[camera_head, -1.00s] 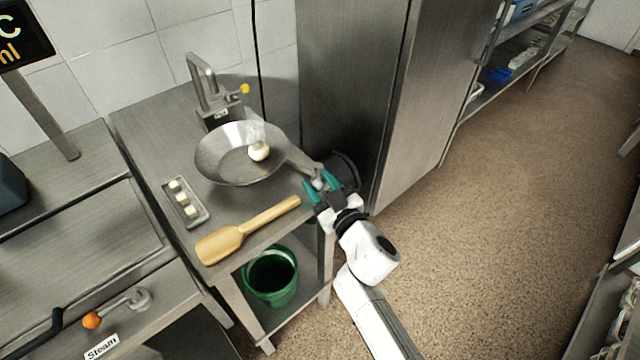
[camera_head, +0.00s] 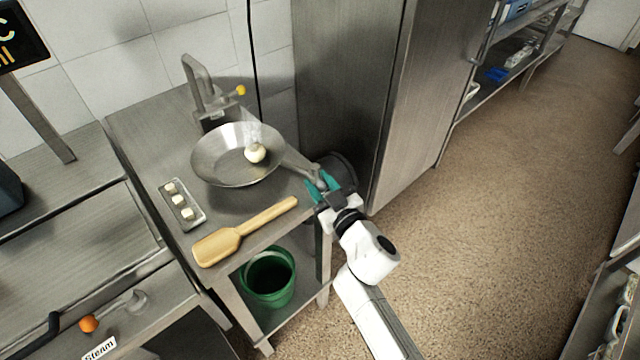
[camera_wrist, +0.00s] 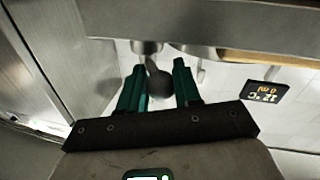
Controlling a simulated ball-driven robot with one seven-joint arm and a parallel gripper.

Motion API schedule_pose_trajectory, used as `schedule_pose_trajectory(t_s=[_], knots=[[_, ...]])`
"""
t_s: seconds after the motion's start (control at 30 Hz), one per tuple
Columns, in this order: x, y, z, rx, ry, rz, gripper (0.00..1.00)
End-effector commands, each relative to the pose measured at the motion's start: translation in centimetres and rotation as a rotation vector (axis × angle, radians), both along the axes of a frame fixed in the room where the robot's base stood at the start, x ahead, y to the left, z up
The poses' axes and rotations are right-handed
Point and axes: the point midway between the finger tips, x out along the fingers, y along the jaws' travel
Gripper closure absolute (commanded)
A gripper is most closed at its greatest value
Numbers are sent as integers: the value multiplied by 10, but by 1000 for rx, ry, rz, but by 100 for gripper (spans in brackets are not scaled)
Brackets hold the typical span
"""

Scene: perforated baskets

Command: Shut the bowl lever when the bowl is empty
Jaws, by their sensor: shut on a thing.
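The wide metal bowl (camera_head: 222,172) stands on the steel table, with a pale round piece (camera_head: 255,153) inside and a faint wisp of steam above it. A metal handle (camera_head: 298,163) runs from the bowl's right side toward my gripper (camera_head: 320,185). My gripper's teal fingers are shut on the handle's end, at the table's right edge. In the wrist view, a grey rounded knob (camera_wrist: 159,84) sits between the fingers. An orange-knobbed lever (camera_head: 88,323) is at the lower left, beside a "Steam" label. I cannot tell which part is the bowl lever.
A small tray (camera_head: 192,221) holds pale pieces. A wooden paddle (camera_head: 225,242) lies at the table's front edge. A green bucket (camera_head: 268,290) stands on the lower shelf. A stand with a yellow knob (camera_head: 241,90) rises behind the bowl. The floor on the right is clear.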

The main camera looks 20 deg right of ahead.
Motion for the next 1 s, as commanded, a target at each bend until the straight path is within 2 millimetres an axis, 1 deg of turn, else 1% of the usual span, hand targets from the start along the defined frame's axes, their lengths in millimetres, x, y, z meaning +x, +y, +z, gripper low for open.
schedule_pose_trajectory(t_s=[0.03, 0.9, 0.93, 1.0], knots=[[1, 14, 2, -1, -6, 28, 100], [2, 14, 2, -3, -8, 29, 100], [2, 14, 3, -3, -8, 28, 64], [2, 14, 3, -3, -8, 28, 58]])
